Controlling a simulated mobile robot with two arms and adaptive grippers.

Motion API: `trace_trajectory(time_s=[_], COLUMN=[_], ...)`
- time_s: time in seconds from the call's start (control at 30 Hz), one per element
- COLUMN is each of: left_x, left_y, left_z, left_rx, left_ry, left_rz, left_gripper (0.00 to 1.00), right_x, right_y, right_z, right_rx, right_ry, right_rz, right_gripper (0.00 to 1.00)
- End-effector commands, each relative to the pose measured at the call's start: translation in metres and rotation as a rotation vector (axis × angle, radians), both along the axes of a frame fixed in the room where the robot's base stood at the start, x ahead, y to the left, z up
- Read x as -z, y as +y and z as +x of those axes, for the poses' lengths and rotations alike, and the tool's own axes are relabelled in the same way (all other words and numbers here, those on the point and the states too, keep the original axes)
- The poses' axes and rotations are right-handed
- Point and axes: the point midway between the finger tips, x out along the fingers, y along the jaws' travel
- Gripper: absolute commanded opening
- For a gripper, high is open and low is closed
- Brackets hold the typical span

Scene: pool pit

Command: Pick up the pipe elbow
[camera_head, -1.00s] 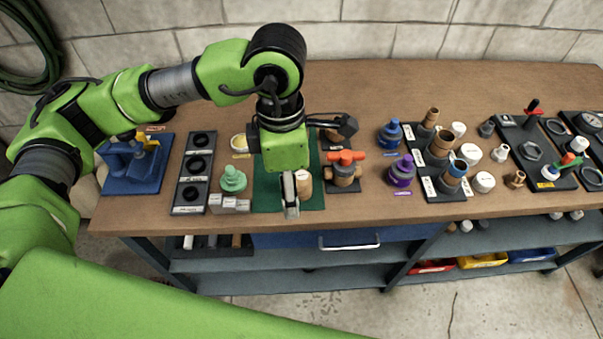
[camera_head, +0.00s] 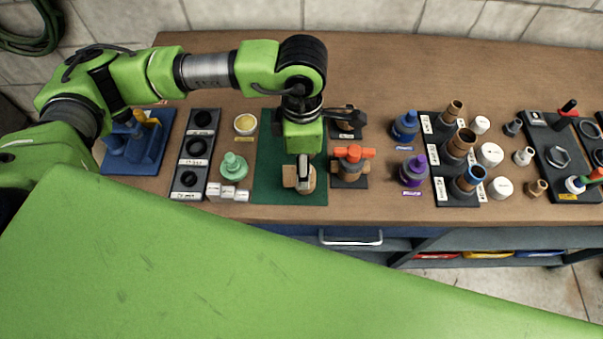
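The tan pipe elbow (camera_head: 290,181) rests on or just above the green mat (camera_head: 272,150), near the middle of the workbench. My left gripper (camera_head: 303,183) points down at it, with a grey finger in front of the elbow's middle. Parts of the elbow show on both sides of this finger. The other finger is hidden, so I cannot tell whether the gripper is closed on the elbow. My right gripper is not in view.
An orange-handled valve (camera_head: 351,163) stands close to the right of the elbow. A pale green fitting (camera_head: 233,165) and white blocks (camera_head: 228,192) are to the left. Purple (camera_head: 413,169) and blue fittings (camera_head: 405,125) stand further right. The back of the workbench (camera_head: 400,70) is clear.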

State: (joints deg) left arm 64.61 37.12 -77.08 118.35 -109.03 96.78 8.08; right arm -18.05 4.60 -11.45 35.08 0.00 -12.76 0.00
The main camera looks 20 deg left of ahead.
Motion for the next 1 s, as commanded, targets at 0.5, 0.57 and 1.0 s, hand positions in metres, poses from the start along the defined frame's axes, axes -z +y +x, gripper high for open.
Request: trace_trajectory(time_s=[0.5, 0.57, 1.0], left_x=[0.054, 0.059, 0.061], left_y=[0.006, 0.006, 0.006], left_z=[0.0, 0.0, 0.0], left_rx=[-0.001, 0.0, 0.0], left_ry=[0.002, 0.001, 0.0], left_rz=[0.002, 0.002, 0.0], left_gripper=[0.53, 0.53, 0.09], right_x=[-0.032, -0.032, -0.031], right_y=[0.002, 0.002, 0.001], right_z=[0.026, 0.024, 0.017], right_rx=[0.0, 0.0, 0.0], right_ry=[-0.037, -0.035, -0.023], right_rz=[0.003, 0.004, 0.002], right_gripper=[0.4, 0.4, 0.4])
